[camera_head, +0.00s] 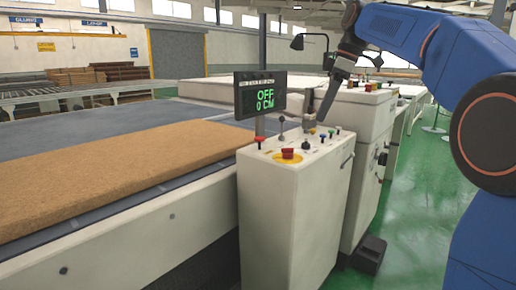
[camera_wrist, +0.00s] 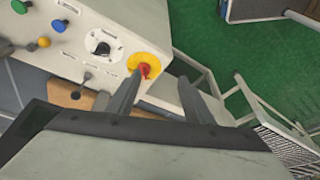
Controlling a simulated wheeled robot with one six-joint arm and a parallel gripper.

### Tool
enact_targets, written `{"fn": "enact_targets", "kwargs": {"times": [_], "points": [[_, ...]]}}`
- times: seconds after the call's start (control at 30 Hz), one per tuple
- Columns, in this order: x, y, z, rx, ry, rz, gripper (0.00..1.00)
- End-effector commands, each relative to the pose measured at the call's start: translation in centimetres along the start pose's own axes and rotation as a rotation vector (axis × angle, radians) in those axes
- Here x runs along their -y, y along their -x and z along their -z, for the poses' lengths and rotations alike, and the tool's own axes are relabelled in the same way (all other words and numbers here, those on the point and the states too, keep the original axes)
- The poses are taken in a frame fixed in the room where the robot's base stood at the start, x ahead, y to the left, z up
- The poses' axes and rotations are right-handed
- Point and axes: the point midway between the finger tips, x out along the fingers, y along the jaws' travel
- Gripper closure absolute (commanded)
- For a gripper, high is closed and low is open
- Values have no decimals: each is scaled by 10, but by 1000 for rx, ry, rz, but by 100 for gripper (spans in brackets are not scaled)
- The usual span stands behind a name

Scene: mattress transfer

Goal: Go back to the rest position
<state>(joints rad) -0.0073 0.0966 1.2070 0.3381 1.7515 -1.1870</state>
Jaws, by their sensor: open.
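My gripper (camera_head: 321,113) hangs at the end of my blue arm, above the rear of the white control cabinet (camera_head: 290,215) in the head view. In the wrist view its two dark fingers stand apart, and the gripper (camera_wrist: 160,85) is open with nothing between the fingers. Whether the fingers touch anything cannot be told. The cabinet top in the head view carries a red button on yellow (camera_head: 288,154) and several other controls.
A display (camera_head: 260,95) reads "OFF 0 CM". A brown mattress slab (camera_head: 110,172) lies on the grey table at left. A second white cabinet (camera_head: 366,120) stands behind the first. A dark pedal box (camera_head: 369,254) is on the floor. Green floor (camera_head: 415,215) at right is clear.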

Motion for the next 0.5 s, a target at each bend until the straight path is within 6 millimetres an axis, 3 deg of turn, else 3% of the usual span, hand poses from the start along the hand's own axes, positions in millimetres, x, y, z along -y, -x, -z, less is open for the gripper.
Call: {"fn": "enact_targets", "kwargs": {"times": [0.27, 0.5], "points": [[61, -24, -46, 23, -266, -90, 53], [113, -56, -91, 30, -483, -175, 53]]}}
